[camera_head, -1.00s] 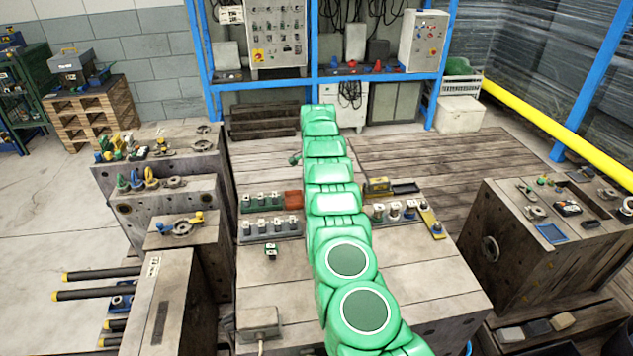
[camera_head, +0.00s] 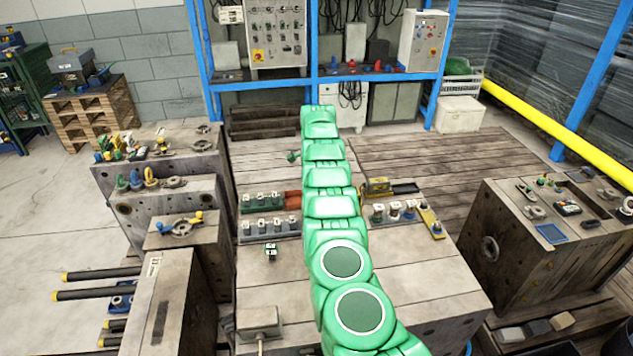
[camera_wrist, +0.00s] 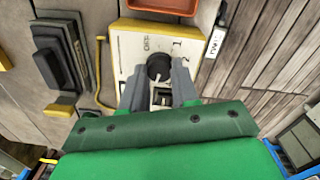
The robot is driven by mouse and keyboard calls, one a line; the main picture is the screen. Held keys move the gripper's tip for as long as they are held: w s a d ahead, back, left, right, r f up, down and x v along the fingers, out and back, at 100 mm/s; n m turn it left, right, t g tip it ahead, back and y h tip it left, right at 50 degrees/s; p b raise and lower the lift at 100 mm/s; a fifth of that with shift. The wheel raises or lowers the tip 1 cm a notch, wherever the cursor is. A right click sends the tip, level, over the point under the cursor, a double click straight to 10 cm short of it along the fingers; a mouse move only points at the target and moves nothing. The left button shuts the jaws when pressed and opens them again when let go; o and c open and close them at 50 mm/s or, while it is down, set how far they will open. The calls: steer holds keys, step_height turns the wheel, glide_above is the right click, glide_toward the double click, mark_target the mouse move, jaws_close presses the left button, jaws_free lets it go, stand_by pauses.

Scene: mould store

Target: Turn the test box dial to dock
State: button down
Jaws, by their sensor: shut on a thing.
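The test box (camera_wrist: 130,45) is a cream panel with yellow edges in the wrist view. Its black round dial (camera_wrist: 159,66) has a pale pointer line. Printed marks, including a 1 and a 2, stand beyond and to the right of the dial; other lettering is too blurred to read. My gripper (camera_wrist: 160,82) is shut on the dial, with one grey finger on each side. A small dark window with a greenish part shows between the fingers. In the head view my green arm hides the test box and gripper.
An orange-red tray (camera_wrist: 162,5) lies just beyond the box. A black block on a dark base (camera_wrist: 62,55) and a yellow handle (camera_wrist: 101,70) are to its left. In the head view, rows of small parts (camera_head: 270,227) stand left of my arm, and a yellow piece (camera_head: 431,222) lies right.

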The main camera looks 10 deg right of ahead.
steer(key=c, duration=0.8)
jaws_free()
steer(key=shift+c, duration=0.2)
step_height(320, 180, up, 7)
steer(key=shift+w+r, duration=0.15)
steer(key=shift+r, duration=0.3)
steer(key=shift+r, duration=0.1)
